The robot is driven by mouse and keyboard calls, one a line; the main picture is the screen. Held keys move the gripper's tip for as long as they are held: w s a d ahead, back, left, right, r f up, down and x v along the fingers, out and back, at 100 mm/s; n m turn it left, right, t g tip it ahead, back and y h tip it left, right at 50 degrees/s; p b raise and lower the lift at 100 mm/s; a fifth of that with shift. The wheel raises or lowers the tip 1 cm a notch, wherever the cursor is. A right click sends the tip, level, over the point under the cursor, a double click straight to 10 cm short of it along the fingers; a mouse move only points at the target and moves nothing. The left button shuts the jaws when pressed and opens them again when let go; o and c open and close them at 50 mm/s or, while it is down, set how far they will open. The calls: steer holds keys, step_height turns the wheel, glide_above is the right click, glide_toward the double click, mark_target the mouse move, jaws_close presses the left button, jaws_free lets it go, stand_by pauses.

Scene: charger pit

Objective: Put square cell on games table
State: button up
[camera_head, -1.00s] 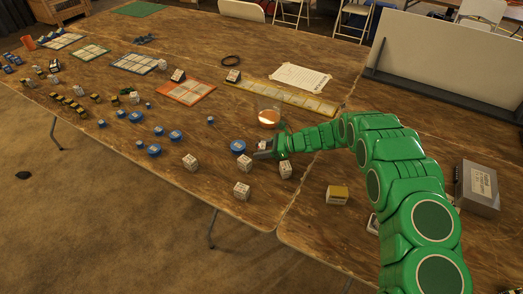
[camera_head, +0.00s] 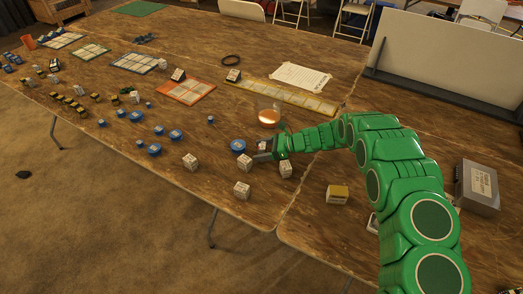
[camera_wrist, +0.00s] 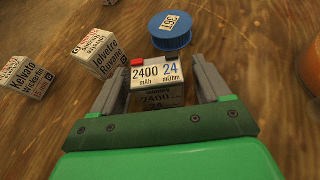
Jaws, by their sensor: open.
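A white block-shaped cell (camera_wrist: 158,72) with "2400 mAh 24 mOhm" on its top and a red and a black terminal lies between the fingers of my gripper (camera_wrist: 158,85). The fingers are open on either side of it; I see no clear grip on it. In the head view my gripper (camera_head: 262,155) is low over the wooden table. Which surface is the games table is not marked.
A blue round cell (camera_wrist: 171,30) lies just beyond the white cell. Mats, small cells and a grey box (camera_head: 478,188) also lie on the tables.

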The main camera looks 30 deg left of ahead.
steer(key=v, duration=1.1)
steer(key=shift+w+d+r, duration=0.15)
steer(key=shift+d, duration=0.05)
steer(key=shift+w+d+r, duration=0.1)
steer(key=shift+d, duration=0.1)
steer(key=shift+r, duration=0.1)
steer(key=shift+d+r, duration=0.2)
steer(key=shift+d, duration=0.05)
steer(key=s+d+r+n+t+h, duration=0.1)
steer(key=s+d+r+n+h, duration=0.2)
steer(key=s+d+r, duration=0.65)
steer(key=s+d+r+n+h, duration=0.4)
steer(key=s+d+r, duration=0.2)
steer(key=d+r, duration=0.6)
steer(key=s+d+r+n+t+h, duration=0.1)
steer(key=s+d+r+n+h, duration=0.1)
steer(key=s+d, duration=0.8)
steer(key=s+d+r+n+t+h, duration=0.1)
steer(key=s+d+r+n+h, duration=0.2)
steer(key=s+d, duration=0.7)
steer(key=s+r+n, duration=0.1)
steer(key=s, duration=0.7)
steer(key=shift+s+d, duration=0.15)
steer(key=shift+s, duration=0.2)
